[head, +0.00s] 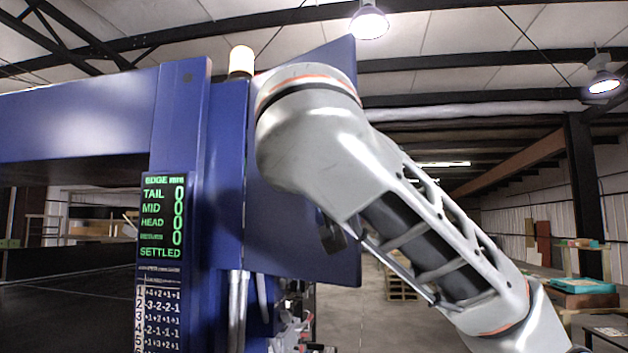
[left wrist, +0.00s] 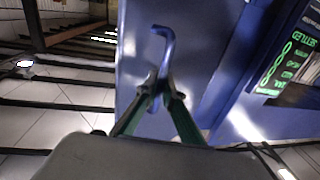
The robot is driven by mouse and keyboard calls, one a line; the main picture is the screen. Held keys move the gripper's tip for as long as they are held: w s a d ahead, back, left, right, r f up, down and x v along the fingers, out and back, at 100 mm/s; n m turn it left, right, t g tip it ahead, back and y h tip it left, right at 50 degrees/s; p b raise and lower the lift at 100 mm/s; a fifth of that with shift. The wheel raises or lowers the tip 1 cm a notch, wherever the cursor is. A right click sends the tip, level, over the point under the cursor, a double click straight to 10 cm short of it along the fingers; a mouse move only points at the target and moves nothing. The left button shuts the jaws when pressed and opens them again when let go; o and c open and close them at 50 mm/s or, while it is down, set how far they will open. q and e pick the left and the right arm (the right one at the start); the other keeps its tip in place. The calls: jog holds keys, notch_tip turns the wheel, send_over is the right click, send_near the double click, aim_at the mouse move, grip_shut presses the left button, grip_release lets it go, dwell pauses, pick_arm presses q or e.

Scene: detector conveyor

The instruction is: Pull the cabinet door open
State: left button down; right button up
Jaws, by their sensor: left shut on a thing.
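The blue cabinet door (head: 300,252) stands beside the blue post of the machine in the head view. Its right edge looks nearer to me than its left, so it appears swung out at an angle. My arm crosses in front of it and hides its middle. In the left wrist view the door (left wrist: 195,62) fills the centre, with a blue bent bar handle (left wrist: 162,40) on its face. My left gripper (left wrist: 158,92) is shut on the handle's lower end. The head view hides this grip behind the arm. My right gripper is not in view.
A green-lit display panel (head: 163,217) reading SETTLED is on the post left of the door, with a number chart (head: 160,318) below. A beacon lamp (head: 241,61) stands on top. Open floor and a pallet (head: 400,284) lie behind; a table with boxes (head: 585,292) is at right.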

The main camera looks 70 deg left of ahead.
pick_arm(q)
jog(key=shift+s+d+r+t, duration=0.1)
jog(key=shift+s+d+t, duration=0.05)
jog(key=shift+s+t, duration=0.2)
dwell(0.3)
jog(key=c, duration=2.2)
grip_release()
jog(key=v, duration=0.7)
jog(key=shift+s+d, duration=0.15)
jog(key=shift+d, duration=0.05)
